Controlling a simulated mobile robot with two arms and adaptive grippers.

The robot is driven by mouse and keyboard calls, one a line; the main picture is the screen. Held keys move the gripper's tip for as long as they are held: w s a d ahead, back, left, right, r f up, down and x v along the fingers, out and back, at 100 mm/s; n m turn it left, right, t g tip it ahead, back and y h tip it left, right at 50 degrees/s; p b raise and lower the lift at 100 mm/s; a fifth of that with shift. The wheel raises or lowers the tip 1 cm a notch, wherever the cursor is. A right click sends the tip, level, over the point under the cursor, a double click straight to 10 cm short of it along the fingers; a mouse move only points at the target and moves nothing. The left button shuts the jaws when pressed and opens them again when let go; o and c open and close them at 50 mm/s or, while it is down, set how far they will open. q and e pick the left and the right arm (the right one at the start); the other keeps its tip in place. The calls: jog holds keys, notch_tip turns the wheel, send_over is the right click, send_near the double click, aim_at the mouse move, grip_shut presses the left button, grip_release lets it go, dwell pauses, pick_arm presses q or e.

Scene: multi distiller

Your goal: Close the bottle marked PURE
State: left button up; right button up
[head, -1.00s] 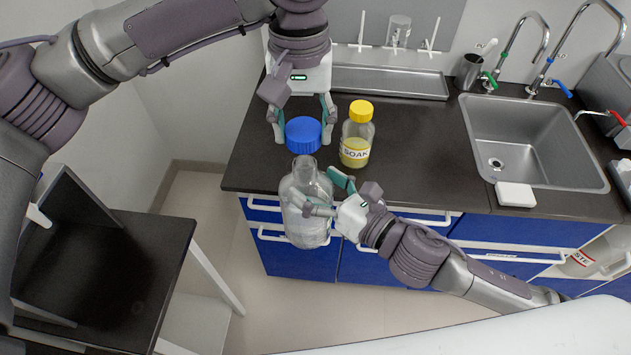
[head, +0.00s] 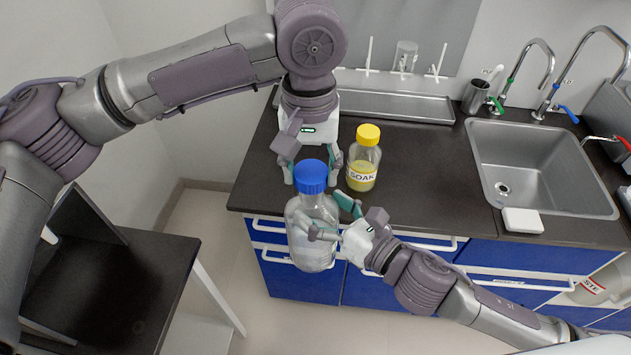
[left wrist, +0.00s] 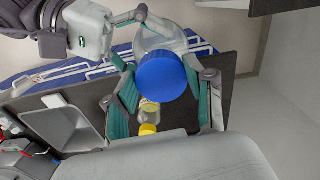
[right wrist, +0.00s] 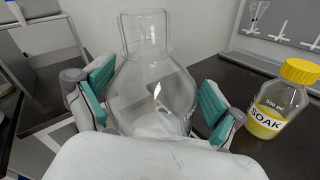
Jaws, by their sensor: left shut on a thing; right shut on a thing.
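The large clear bottle (head: 308,251) is held upright in front of the counter edge. No PURE marking can be read on it. My right gripper (head: 328,220) is shut around its body; the right wrist view shows the bottle (right wrist: 150,85) between both fingers with its neck bare. My left gripper (head: 312,180) is shut on the blue cap (head: 311,172), above the bottle. The cap also shows in the left wrist view (left wrist: 163,77), in front of the bottle. In the head view the cap covers the mouth, but it appears apart from it.
A yellow-capped SOAK bottle (head: 362,173) stands on the dark counter (head: 425,165), close to the right of my left gripper. A sink (head: 530,165) lies further right. A dark table (head: 120,270) stands at the lower left.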

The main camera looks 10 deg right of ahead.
pick_arm(q)
jog(key=shift+f, duration=0.85)
jog(key=shift+f, duration=0.65)
